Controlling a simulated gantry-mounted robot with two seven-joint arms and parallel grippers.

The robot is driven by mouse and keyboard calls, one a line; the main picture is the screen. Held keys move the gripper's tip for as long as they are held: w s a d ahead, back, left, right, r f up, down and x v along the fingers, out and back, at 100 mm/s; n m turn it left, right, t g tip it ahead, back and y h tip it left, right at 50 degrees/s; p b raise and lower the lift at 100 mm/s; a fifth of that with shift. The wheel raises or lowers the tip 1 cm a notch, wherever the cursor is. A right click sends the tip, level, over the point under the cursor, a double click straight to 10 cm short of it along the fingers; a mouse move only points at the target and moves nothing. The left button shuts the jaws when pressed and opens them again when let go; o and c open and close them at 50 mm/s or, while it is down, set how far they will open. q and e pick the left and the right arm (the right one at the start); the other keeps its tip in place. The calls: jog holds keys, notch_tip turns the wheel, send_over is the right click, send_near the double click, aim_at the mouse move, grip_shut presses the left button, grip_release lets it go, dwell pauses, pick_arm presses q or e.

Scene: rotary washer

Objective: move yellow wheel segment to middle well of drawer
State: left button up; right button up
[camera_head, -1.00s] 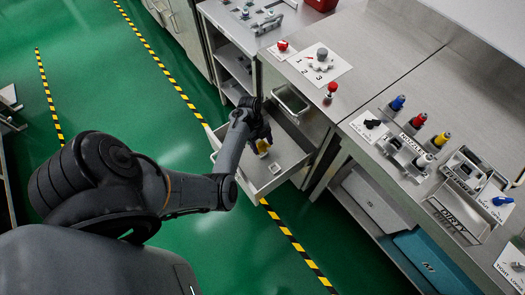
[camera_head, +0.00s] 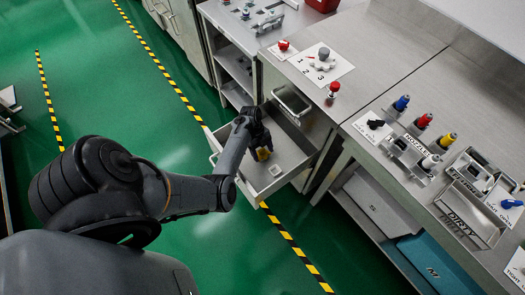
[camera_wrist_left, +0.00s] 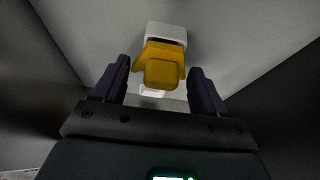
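The yellow wheel segment (camera_head: 263,154) is inside the open drawer (camera_head: 262,195), below the fingers of my left gripper (camera_head: 261,143). In the left wrist view the yellow segment (camera_wrist_left: 160,70) lies between and just beyond the two dark fingertips (camera_wrist_left: 157,76), with a gap on each side. The left gripper is open. A white block (camera_wrist_left: 167,32) sits directly against the segment there; I cannot tell whether the segment is seated in a well. A small white well piece (camera_head: 275,170) stands nearer the drawer's front. My right gripper is out of view.
The drawer walls surround my left gripper closely. The steel counter (camera_head: 390,50) above carries a numbered dial plate (camera_head: 322,63), a red knob (camera_head: 334,87) and several nozzles (camera_head: 424,121). Green floor (camera_head: 100,90) left of the drawer is clear.

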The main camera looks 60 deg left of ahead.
pick_arm(q)
jog(key=o, duration=0.4)
jog(key=shift+c, duration=0.2)
jog(key=s+a+r+n+y+p, duration=0.2)
jog(key=r+n+y, duration=0.1)
jog(key=r, duration=0.5)
jog(key=s+a+r+n+y+p, duration=0.2)
jog(key=a+r+n+y, duration=0.1)
jog(key=r, duration=0.5)
jog(key=s+d+r+n+t, duration=0.1)
jog(key=s+d+r+n, duration=0.1)
jog(key=d, duration=0.7)
jog(key=s+d+r+n+t+h, duration=0.1)
jog(key=s+d+r+n, duration=0.2)
jog(key=d, duration=0.7)
jog(key=s+d+r+n+t, duration=0.1)
jog(key=s+d+r+n, duration=0.2)
jog(key=d, duration=0.7)
jog(key=shift+s+d+r+h, duration=0.25)
jog(key=shift+r+h, duration=0.15)
jog(key=shift+r, duration=0.1)
jog(key=shift+r, duration=0.1)
